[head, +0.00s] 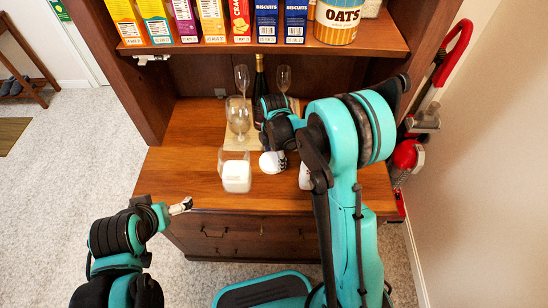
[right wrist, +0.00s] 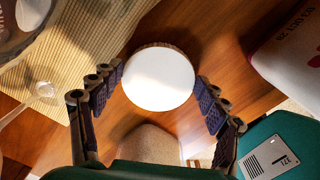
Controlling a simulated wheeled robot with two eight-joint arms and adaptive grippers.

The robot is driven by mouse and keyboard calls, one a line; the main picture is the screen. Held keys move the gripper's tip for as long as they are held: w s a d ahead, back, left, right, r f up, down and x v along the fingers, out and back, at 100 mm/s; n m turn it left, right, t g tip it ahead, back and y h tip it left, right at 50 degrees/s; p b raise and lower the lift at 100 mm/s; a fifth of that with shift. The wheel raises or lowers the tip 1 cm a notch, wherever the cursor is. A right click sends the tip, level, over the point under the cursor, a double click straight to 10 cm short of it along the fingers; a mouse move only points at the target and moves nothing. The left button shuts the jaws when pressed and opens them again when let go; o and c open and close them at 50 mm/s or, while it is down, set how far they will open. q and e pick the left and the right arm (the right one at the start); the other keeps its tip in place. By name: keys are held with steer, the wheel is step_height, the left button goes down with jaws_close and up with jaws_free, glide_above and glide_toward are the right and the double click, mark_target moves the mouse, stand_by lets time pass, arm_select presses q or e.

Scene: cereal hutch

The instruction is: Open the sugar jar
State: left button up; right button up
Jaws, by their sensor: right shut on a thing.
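The sugar jar (head: 236,176) stands on the wooden counter left of my right gripper, clear-walled with white in its lower part. No lid shows on it. A pale, rounded-square shape (right wrist: 150,144) low in the right wrist view looks like this jar. My right gripper (head: 276,152) is shut on a round white lid (head: 270,162) with a brown rim. The lid (right wrist: 160,78) shows between the two fingers (right wrist: 162,80) in the wrist view, apart from the jar. My left gripper (head: 181,206) is off the counter's front left; its fingers are too small to judge.
A white package (head: 305,177) is right of the lid, partly behind my right arm. Wine glasses (head: 240,118) and a dark bottle (head: 259,78) stand at the back near a striped mat (right wrist: 85,65). A shelf (head: 190,48) of boxes and an oats tin (head: 338,20) overhangs the counter.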

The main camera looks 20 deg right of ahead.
mark_target(274, 160)
steer(key=o, duration=1.3)
steer(key=shift+f, duration=0.1)
steer(key=shift+r, duration=0.45)
step_height(274, 160, up, 11)
steer(key=p, duration=0.4)
steer(key=s+d+r+m+t, duration=0.1)
steer(key=s+r+m+t, duration=0.1)
steer(key=s+m, duration=0.4)
steer(key=s+r+m+t, duration=0.2)
steer(key=s+r+m, duration=0.2)
steer(key=s+m, duration=0.3)
steer(key=s+d+r+m+t, duration=0.1)
steer(key=s+r+m+t, duration=0.2)
steer(key=s+m, duration=0.3)
steer(key=shift+s+d+r+m, duration=0.3)
steer(key=shift+r+m, duration=0.3)
steer(key=shift+m, duration=0.3)
